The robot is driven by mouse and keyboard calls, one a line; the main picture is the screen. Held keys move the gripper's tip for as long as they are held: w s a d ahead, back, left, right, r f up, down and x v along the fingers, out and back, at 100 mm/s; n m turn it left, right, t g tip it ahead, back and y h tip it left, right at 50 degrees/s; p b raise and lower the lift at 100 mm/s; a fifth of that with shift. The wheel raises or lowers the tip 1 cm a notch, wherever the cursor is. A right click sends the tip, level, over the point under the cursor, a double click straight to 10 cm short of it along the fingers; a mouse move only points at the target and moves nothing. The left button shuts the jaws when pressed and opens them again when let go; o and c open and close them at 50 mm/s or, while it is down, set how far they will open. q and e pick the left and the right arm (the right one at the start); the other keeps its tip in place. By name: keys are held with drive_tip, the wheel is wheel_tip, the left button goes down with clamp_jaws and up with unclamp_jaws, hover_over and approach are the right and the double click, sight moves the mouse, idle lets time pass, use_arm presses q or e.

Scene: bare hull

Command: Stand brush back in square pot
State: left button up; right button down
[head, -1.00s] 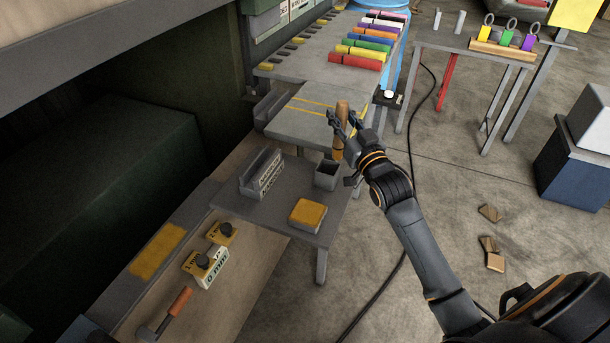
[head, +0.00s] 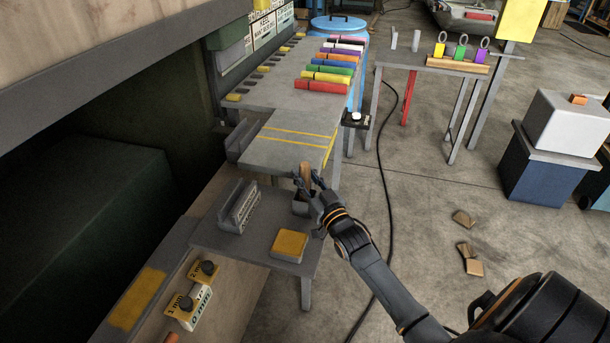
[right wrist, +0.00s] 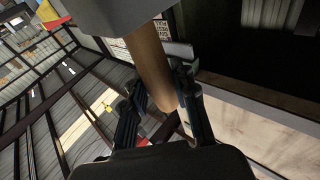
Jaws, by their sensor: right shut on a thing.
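The brush shows as a brown wooden handle (head: 305,174) standing roughly upright. My right gripper (head: 308,187) is shut on it. In the right wrist view the brown handle (right wrist: 150,65) runs up between the fingers (right wrist: 165,105) to a grey block-like shape; I cannot tell whether that is the pot. My left gripper is not in view.
A higher grey table (head: 275,150) with yellow lines lies behind.

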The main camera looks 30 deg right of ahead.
drive_tip(key=c, duration=1.1)
unclamp_jaws()
drive_tip(key=shift+c, duration=0.2)
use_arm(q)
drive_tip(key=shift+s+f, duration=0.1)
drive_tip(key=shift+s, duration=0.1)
use_arm(e)
drive_tip(key=shift+o, duration=0.4)
use_arm(q)
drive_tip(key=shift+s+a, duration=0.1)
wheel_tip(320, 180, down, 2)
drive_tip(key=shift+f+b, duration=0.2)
drive_tip(key=shift+b, duration=1.05)
use_arm(e)
drive_tip(key=s+f, duration=0.1)
drive_tip(key=s, duration=1.1)
drive_tip(key=shift+a+f, duration=0.35)
drive_tip(key=shift+a, duration=0.1)
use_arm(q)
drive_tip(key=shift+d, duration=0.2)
